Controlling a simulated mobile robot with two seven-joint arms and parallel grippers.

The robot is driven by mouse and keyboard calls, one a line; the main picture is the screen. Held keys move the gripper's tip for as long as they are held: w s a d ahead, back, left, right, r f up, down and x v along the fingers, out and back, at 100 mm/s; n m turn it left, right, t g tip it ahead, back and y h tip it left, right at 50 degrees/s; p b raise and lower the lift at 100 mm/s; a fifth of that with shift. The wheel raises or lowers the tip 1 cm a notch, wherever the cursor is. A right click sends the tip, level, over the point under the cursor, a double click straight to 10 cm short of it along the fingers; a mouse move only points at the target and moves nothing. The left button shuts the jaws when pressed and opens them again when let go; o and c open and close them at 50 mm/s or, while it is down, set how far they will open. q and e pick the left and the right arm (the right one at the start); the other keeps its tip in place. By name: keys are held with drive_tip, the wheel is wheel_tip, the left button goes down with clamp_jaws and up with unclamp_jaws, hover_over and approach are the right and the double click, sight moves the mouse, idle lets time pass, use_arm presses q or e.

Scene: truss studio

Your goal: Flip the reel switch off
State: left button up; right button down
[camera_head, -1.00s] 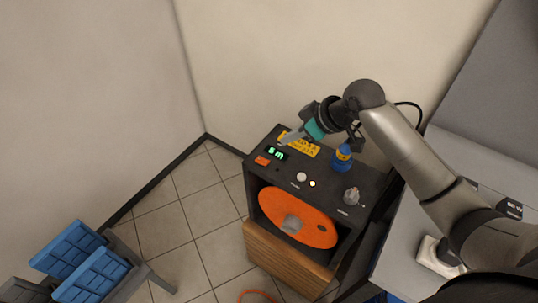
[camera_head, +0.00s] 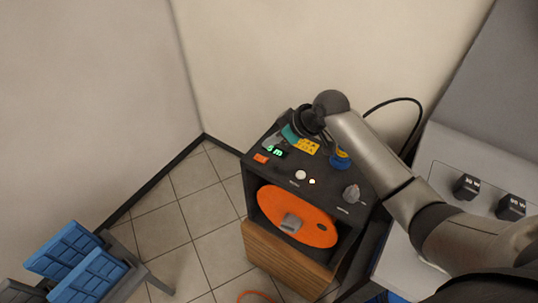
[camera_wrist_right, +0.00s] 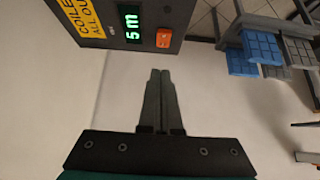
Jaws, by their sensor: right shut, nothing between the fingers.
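The reel unit is a black box (camera_head: 325,178) on a wooden base. Its top panel has a small orange-red rocker switch (camera_head: 261,158) at the left front corner, beside a green display (camera_head: 276,151) reading "5 m". The switch also shows in the right wrist view (camera_wrist_right: 164,37), just beyond the fingertips; I cannot tell which way it is tipped. An orange reel (camera_head: 298,216) sits in the front opening. My right gripper (camera_wrist_right: 160,72) is shut and empty, its fingers together. In the head view it is at the panel's back left edge, mostly hidden by its wrist. My left gripper is out of view.
A blue knob (camera_head: 340,160), white button (camera_head: 300,175), small light (camera_head: 312,182) and grey knob (camera_head: 351,193) share the panel with a yellow label (camera_head: 306,146). Walls stand close behind. A grey bench (camera_head: 440,160) is at right.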

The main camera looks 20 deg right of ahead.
sight(264, 159)
drive_tip(key=f, duration=0.2)
drive_tip(key=w+f, duration=0.1)
drive_tip(key=f, duration=0.1)
drive_tip(key=shift+a+b, duration=0.35)
drive_tip(key=shift+b, duration=0.05)
drive_tip(key=shift+s+d+f, duration=0.1)
drive_tip(key=shift+s+f, duration=0.05)
drive_tip(key=shift+f, duration=0.7)
drive_tip(key=shift+s+f+t+y+b, duration=0.15)
drive_tip(key=shift+f+t+y+b, duration=0.4)
drive_tip(key=shift+b, duration=0.65)
drive_tip(key=shift+r, duration=0.25)
